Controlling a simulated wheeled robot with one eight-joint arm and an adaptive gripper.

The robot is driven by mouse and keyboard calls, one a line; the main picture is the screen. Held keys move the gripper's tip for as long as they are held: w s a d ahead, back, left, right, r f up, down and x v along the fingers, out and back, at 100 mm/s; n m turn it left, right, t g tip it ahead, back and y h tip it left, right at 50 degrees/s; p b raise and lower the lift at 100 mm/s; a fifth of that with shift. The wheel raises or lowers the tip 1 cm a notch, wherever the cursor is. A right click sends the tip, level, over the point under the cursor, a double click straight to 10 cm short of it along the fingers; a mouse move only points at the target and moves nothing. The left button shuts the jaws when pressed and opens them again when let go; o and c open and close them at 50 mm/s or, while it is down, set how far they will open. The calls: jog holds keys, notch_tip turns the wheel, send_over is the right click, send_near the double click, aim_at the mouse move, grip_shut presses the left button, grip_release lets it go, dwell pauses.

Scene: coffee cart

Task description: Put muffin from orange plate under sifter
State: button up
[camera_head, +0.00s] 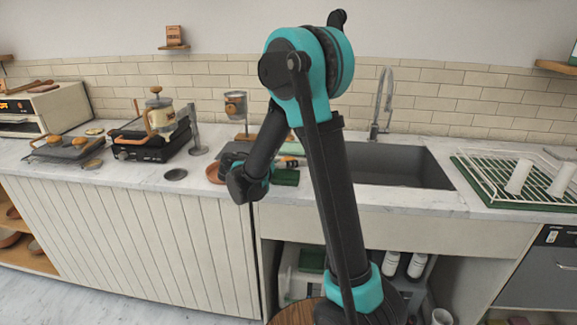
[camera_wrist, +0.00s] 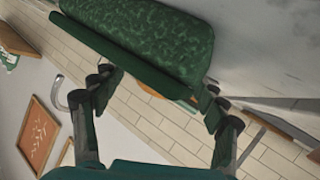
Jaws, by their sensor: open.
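The orange plate (camera_head: 214,173) lies on the counter, partly hidden behind my arm in the head view. I cannot make out a muffin on it. The sifter (camera_head: 235,106) appears to be the metal cup held up on a wooden-based stand behind the plate. My gripper (camera_wrist: 158,92) is open in the wrist view, its two fingers spread apart with nothing held. A small orange patch shows between the fingers, partly covered by a green object; I cannot tell what it is. In the head view my arm hides the fingertips.
A dark green mottled block (camera_wrist: 150,35) fills the top of the wrist view, close to the fingers. A black grill (camera_head: 145,142) and a tray with buns (camera_head: 60,149) stand left. The sink (camera_head: 390,165) and a dish rack (camera_head: 510,180) are right.

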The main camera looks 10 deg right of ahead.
jog(key=shift+w+d+f, duration=0.1)
jog(key=shift+w+d, duration=0.05)
jog(key=shift+d, duration=0.05)
jog(key=c, duration=1.4)
jog(key=shift+o, duration=0.2)
